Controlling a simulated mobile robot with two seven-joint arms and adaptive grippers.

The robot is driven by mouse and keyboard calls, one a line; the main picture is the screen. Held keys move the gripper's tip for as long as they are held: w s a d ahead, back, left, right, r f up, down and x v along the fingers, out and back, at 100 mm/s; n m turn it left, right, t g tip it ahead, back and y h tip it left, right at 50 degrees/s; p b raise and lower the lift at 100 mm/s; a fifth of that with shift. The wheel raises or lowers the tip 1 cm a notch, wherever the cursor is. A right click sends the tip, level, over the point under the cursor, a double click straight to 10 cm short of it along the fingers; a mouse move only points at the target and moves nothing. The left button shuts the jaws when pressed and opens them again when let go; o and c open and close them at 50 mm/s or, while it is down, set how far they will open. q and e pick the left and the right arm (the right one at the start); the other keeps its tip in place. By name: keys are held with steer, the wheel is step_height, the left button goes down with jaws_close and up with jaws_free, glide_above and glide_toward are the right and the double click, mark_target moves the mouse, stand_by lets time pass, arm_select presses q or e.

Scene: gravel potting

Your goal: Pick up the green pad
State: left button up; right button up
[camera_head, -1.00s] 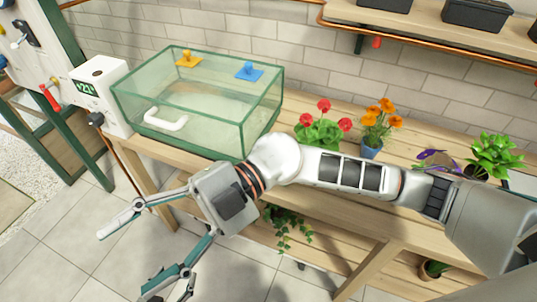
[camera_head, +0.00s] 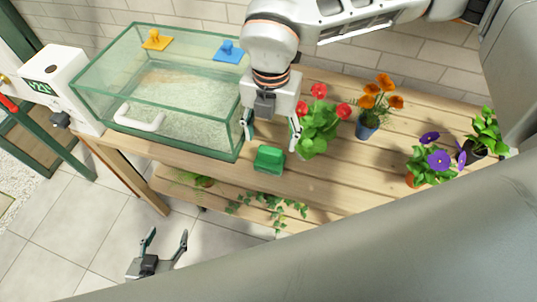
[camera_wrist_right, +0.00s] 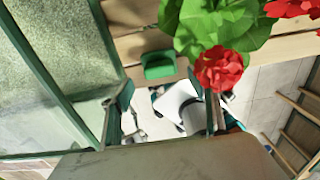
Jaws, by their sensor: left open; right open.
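The green pad (camera_head: 269,159), a small block-like piece, lies on the wooden table near its front edge, between the glass tank and the red-flowered plant. My right gripper (camera_head: 270,136) points down, open and empty, above and slightly behind the pad. In the right wrist view the pad (camera_wrist_right: 159,66) shows beyond the open fingers (camera_wrist_right: 164,108), apart from them. My left gripper (camera_head: 167,237) is open and empty, low in front of the table at the lower left.
The glass tank (camera_head: 172,142) with green edges stands close left of my right gripper. Red flowers (camera_head: 318,130) stand close on its right, and a bloom overlaps a finger in the wrist view. Orange (camera_head: 368,122) and purple (camera_head: 432,172) flowers stand farther right. The front table middle is clear.

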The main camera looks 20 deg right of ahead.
mark_target(270, 149)
steer(key=shift+s+f, duration=0.1)
steer(key=shift+f, duration=0.8)
steer(key=shift+a+f+p, duration=0.1)
steer(key=shift+f+p, duration=0.5)
steer(key=shift+f, duration=1.75)
steer(key=c, duration=1.3)
steer(key=shift+r, duration=0.1)
step_height(270, 149, up, 20)
steer(key=b, duration=0.1)
steer(key=shift+b, duration=0.35)
